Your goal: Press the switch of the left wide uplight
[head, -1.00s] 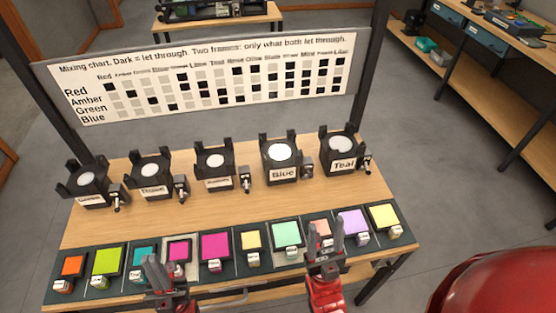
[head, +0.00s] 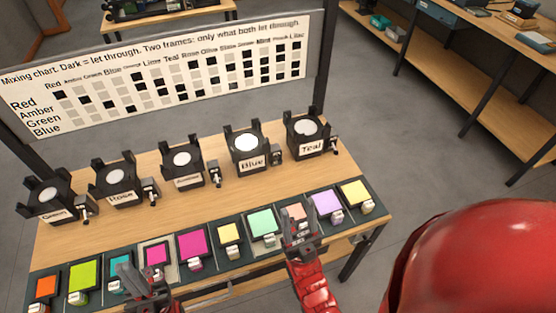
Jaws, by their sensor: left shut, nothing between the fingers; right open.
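Several black uplights stand in a row on the wooden table: Green (head: 49,192), Rose (head: 115,177), one with an unreadable label (head: 182,160), Blue (head: 246,143) and Teal (head: 309,128). Each has a small switch at its right side, such as the Green one's switch (head: 84,208) and the Rose one's switch (head: 151,190). I cannot tell which is the left wide uplight. Blue's round top looks brightest. My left gripper (head: 146,279) is shut and empty, over the front row of frames, apart from the switches. My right gripper (head: 298,216) is open and empty over the front row.
A row of coloured frames, such as a lime one (head: 84,276) and a yellow one (head: 355,191), lies along the front edge. A mixing chart (head: 170,75) stands behind the uplights. The wood between uplights and frames is clear. Other benches (head: 470,70) stand at the back.

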